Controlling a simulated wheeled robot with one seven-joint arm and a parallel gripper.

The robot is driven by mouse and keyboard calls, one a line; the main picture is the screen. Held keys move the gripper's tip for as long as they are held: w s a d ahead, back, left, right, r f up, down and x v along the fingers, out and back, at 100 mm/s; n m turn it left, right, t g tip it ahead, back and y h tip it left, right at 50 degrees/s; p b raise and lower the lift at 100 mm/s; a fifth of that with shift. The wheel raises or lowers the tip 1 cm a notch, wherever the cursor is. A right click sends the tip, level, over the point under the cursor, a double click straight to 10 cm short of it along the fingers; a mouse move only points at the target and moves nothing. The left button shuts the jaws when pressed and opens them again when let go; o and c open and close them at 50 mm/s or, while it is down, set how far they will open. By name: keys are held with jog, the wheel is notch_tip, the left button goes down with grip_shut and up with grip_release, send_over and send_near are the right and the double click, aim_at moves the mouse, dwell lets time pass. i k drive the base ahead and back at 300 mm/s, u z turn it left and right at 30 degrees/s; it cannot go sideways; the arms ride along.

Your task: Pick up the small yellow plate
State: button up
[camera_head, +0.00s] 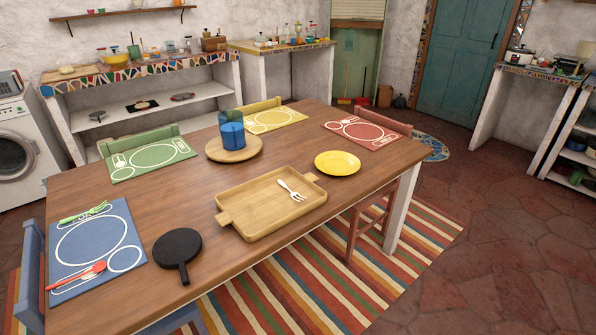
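The small yellow plate (337,163) lies flat on the wooden table (185,205), near the table's right front edge. It is round and empty, and nothing touches it. It sits to the right of the wooden tray and in front of the red placemat. My gripper is not in view.
A wooden tray (240,212) with a white fork (291,190) lies left of the plate. A black pan (177,246), a blue cup (232,131) on a round board (233,150), and the red placemat (367,132) are also on the table. The floor at right (500,250) is clear.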

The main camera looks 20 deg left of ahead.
aim_at(332, 163)
jog(key=u, duration=0.15)
jog(key=i, duration=1)
jog(key=z, duration=0.05)
